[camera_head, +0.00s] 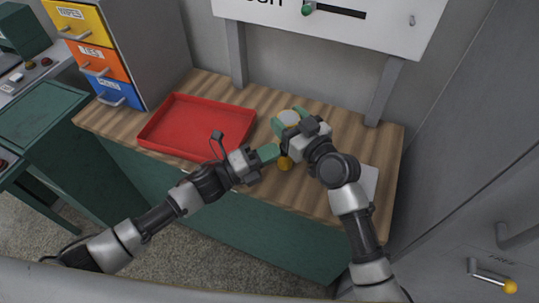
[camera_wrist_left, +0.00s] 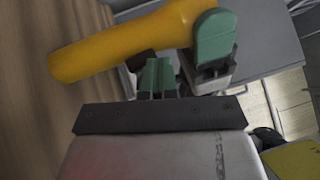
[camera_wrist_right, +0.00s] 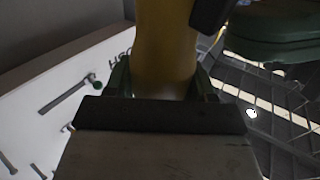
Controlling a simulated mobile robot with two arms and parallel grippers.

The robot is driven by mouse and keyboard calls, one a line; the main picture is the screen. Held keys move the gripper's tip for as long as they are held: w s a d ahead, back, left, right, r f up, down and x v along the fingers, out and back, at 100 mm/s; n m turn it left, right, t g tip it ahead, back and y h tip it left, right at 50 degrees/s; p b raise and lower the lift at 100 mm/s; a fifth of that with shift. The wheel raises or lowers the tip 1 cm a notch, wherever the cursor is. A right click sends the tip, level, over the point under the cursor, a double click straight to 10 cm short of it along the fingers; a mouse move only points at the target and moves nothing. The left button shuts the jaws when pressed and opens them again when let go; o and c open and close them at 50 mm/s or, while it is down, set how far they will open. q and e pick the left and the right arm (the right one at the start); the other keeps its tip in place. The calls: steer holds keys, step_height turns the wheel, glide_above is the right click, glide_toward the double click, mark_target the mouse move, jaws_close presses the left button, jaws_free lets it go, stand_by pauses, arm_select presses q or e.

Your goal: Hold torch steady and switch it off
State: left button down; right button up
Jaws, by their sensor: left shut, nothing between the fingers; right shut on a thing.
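The yellow torch (camera_wrist_left: 120,45) is held in my right gripper (camera_head: 290,120). In the head view its pale round end shows between the green fingers, and its yellow other end (camera_head: 285,163) shows below. In the right wrist view the torch body (camera_wrist_right: 165,50) stands between both fingers. A dark block (camera_wrist_right: 210,12) shows at its side; I cannot tell for sure that it is the switch. My left gripper (camera_head: 270,152) is shut and empty beside the torch. In the left wrist view its fingertips (camera_wrist_left: 161,76) are close to a dark part (camera_wrist_left: 141,64) beside the torch; contact is unclear.
A red tray (camera_head: 185,97) lies on the wooden bench (camera_head: 330,125), left of the grippers. A drawer cabinet (camera_head: 92,60) stands at the back left. A white board (camera_head: 350,35) is above the bench. A pale sheet (camera_head: 369,180) lies at the right, partly behind my right arm.

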arm_select(q)
steer(key=s+a+r, duration=0.2)
steer(key=s+a, duration=0.6)
steer(key=a, duration=0.1)
steer(key=shift+s+a+r, duration=0.3)
steer(key=shift+r, duration=0.1)
arm_select(e)
steer(key=o, duration=1.1)
